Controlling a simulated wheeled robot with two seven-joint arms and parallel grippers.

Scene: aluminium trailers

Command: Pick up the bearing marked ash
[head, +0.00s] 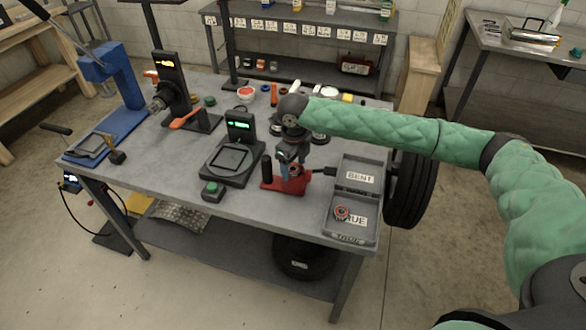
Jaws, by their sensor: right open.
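My right arm reaches in from the right, and its gripper (290,163) points down over the red fixture (287,185) on the grey workbench (240,205). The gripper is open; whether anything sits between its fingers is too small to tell. A small ring-shaped part, perhaps a bearing (341,213), lies in the lower compartment of the grey tray (368,233), marked TRUE. Dark round parts (320,138) lie behind my right wrist, partly hidden by it. No ash marking is readable on any part. My left gripper is not in view.
A black device with a green display (240,126) and a flat platform stands left of the fixture, with a green button box (213,191) before it. A blue press (112,75) and a dark gauge stand (170,80) are further left. The tray's BENT compartment (358,175) looks empty.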

